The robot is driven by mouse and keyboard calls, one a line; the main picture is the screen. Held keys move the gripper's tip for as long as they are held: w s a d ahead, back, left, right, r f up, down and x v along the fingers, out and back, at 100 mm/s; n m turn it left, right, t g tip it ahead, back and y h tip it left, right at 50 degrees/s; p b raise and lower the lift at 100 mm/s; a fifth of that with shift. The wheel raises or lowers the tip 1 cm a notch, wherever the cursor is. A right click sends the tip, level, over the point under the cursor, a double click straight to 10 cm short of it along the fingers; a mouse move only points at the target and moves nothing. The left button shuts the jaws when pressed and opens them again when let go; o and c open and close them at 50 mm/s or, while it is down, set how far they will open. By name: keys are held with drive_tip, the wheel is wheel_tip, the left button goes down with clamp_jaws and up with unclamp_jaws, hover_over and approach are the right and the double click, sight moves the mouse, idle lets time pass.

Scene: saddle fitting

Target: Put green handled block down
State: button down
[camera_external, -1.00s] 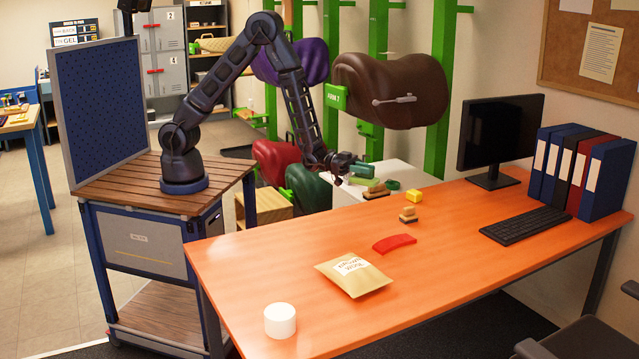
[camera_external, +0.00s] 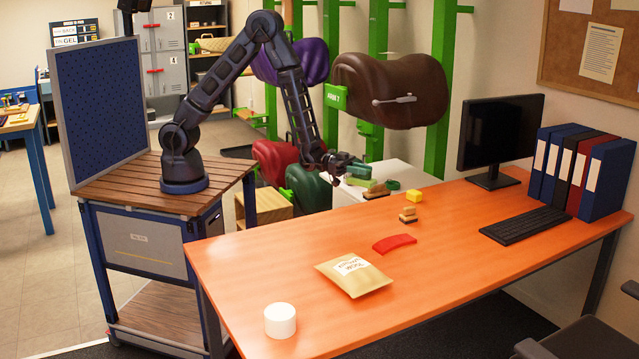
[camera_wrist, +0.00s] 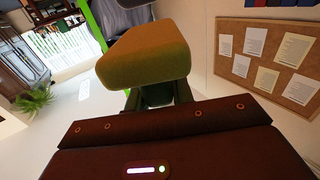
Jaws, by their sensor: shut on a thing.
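The green handled block (camera_external: 359,182) is in my gripper (camera_external: 349,170), near the far left edge of the orange desk. Its green handle (camera_external: 359,171) is on top, with a lighter green block below it. In the wrist view the block (camera_wrist: 145,55) looks orange-brown and green in the light, beyond the fingers, and the dark green handle (camera_wrist: 155,97) sits between them. My gripper is shut on the handle. I cannot tell whether the block's underside touches a surface.
A wooden-and-dark block (camera_external: 377,190) lies close to the right of the held block. A yellow block (camera_external: 413,196), a stacked wooden block (camera_external: 408,215), a red curved piece (camera_external: 394,243), an envelope (camera_external: 353,276) and a white cylinder (camera_external: 280,320) are on the desk (camera_external: 450,270).

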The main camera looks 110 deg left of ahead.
idle(0.5)
drive_tip(key=w+a+f+n+y, duration=0.1)
drive_tip(key=a+f+n+y, duration=0.15)
drive_tip(key=a, duration=0.95)
drive_tip(key=w+a+f+n+y, duration=0.15)
drive_tip(key=a+y, duration=0.25)
drive_tip(key=a, duration=0.8)
drive_tip(key=w+a+f+n+y, duration=0.1)
drive_tip(key=a+f+n+y, duration=0.15)
drive_tip(key=a, duration=0.95)
drive_tip(key=s+a+f+n+g+y, duration=0.1)
drive_tip(key=s+a, duration=0.4)
drive_tip(key=a, duration=0.7)
drive_tip(key=s+a+f+n+g+y, duration=0.2)
drive_tip(key=s+a+y, duration=0.3)
drive_tip(key=a, duration=0.7)
drive_tip(key=s+a+f+n+g+y, duration=0.1)
drive_tip(key=s+a+f+n+y, duration=0.2)
drive_tip(key=a, duration=0.9)
drive_tip(key=s, duration=0.3)
drive_tip(key=shift+a+f, duration=0.25)
drive_tip(key=shift+f, duration=0.05)
wheel_tip(320, 180, down, 20)
drive_tip(key=shift+r, duration=0.2)
drive_tip(key=shift+f, duration=0.2)
